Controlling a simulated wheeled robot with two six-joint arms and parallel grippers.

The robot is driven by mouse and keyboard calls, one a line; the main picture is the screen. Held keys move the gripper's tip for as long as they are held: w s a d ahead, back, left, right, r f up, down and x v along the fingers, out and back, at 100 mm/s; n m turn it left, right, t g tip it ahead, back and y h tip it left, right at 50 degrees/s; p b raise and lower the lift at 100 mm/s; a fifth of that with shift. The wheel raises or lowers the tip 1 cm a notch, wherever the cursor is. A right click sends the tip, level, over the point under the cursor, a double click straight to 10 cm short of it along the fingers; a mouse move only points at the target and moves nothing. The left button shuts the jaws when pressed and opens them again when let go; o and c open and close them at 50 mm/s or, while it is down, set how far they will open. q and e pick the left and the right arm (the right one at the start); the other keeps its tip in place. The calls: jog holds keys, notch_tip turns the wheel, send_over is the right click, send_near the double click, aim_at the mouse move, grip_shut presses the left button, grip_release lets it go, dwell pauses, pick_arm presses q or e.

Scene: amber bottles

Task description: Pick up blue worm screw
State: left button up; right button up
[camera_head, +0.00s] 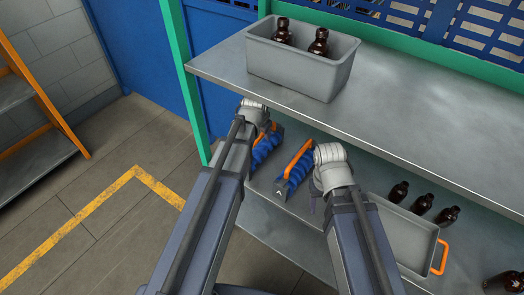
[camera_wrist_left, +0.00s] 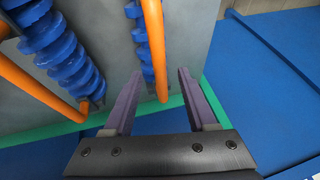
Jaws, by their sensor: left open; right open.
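Two blue worm screws with orange handles lie side by side on the lower shelf: a left one (camera_head: 265,150) and a right one (camera_head: 293,172). My left wrist is over the left one and partly hides it in the head view. In the left wrist view, my left gripper (camera_wrist_left: 159,73) is open, with its purple fingers apart. One blue screw (camera_wrist_left: 147,50) with its orange handle (camera_wrist_left: 155,48) shows between and beyond the fingertips. The other screw (camera_wrist_left: 62,55) is at the left. My right gripper (camera_head: 313,200) is mostly hidden beside the right screw.
A grey bin (camera_head: 300,68) with two amber bottles (camera_head: 319,43) stands on the upper shelf (camera_head: 420,125), which overhangs the lower one. On the lower shelf, a grey tray (camera_head: 400,235) with an orange handle and several amber bottles (camera_head: 422,204) are at the right. A green post (camera_head: 185,80) stands at the left.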

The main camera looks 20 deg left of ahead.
aim_at(262, 134)
pick_arm(q)
jog(key=b+x, duration=0.3)
jog(key=x, duration=0.1)
jog(key=shift+f, duration=0.2)
jog(key=shift+r, duration=0.1)
grip_shut()
dwell(1.1)
